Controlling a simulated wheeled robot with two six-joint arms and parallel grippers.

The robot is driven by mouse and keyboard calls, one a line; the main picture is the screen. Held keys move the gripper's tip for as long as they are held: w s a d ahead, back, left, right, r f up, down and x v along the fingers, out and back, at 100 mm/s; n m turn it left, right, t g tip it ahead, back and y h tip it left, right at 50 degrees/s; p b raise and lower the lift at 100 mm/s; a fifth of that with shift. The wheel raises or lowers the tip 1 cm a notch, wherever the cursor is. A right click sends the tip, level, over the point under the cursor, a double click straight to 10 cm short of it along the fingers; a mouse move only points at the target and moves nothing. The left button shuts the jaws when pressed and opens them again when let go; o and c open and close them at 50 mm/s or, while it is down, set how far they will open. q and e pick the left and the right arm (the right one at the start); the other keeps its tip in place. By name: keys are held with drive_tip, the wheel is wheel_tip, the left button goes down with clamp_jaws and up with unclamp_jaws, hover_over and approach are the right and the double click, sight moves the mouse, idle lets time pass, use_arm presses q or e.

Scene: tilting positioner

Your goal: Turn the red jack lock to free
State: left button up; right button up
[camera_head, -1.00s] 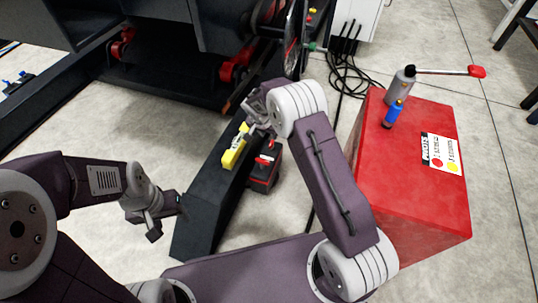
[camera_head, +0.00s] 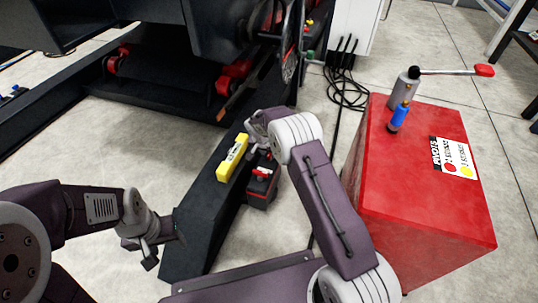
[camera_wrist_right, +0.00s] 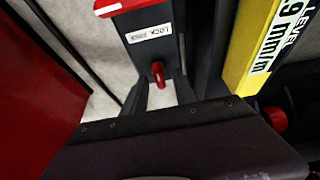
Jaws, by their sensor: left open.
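The jack (camera_head: 261,190) is a dark box with a red top beside the dark beam. A small red lever, apparently its lock (camera_head: 262,172), shows on it. In the right wrist view a dark post bears a "LOCK FREE" label (camera_wrist_right: 150,33), with a red knob (camera_wrist_right: 158,72) below it. My left gripper (camera_head: 150,250) is open and empty at the lower left, beside the beam.
A yellow level (camera_head: 232,158) lies on the dark beam (camera_head: 200,215) next to the jack. Black cables lie behind. The large machine fills the back.

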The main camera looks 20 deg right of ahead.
clamp_jaws()
